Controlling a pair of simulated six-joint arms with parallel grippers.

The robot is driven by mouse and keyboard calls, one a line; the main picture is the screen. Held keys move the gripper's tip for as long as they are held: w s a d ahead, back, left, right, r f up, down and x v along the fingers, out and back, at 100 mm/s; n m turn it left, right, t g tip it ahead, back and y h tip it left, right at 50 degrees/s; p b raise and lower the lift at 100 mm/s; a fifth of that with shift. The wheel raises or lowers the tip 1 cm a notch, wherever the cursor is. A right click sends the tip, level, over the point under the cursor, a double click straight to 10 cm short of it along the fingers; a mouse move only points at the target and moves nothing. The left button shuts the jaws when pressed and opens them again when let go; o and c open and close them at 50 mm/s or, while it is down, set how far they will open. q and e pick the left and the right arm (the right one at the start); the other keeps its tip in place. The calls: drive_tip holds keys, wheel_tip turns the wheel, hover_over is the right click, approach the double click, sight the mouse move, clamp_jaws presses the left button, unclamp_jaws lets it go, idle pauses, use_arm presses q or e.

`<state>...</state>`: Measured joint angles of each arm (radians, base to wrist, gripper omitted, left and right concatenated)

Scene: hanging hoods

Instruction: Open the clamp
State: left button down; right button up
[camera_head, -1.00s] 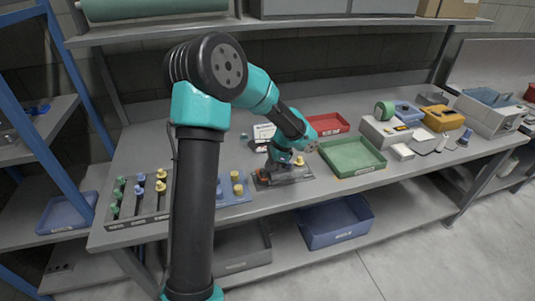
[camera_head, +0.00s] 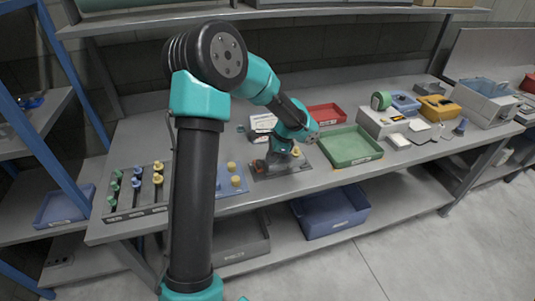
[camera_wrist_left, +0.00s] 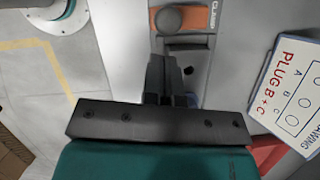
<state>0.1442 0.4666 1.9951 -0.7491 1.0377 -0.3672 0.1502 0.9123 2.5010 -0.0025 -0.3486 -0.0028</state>
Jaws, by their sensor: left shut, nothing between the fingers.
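The clamp fixture (camera_head: 292,171) is a dark plate on the bench's front part, mostly behind my left arm's wrist in the head view. In the left wrist view, the clamp's orange plate (camera_wrist_left: 200,20), with a dark round knob (camera_wrist_left: 178,20), sits just ahead of the fingers, near a "CLAMP" label. My left gripper (camera_wrist_left: 162,65) is shut and empty. Its tips are close to the clamp, and I cannot tell if they touch. My right gripper is not in view.
A green tray (camera_head: 325,147) lies right of the clamp, a red tray (camera_head: 327,107) behind. Left are a blue block with yellow pegs (camera_head: 222,190) and a peg rack (camera_head: 110,215). A "PLUG B+C" drawing (camera_wrist_left: 300,95) lies beside the clamp.

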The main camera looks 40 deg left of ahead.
use_arm(q)
drive_tip(key=w+v, duration=0.2)
drive_tip(key=v, duration=0.9)
drive_tip(key=shift+d+f, duration=0.4)
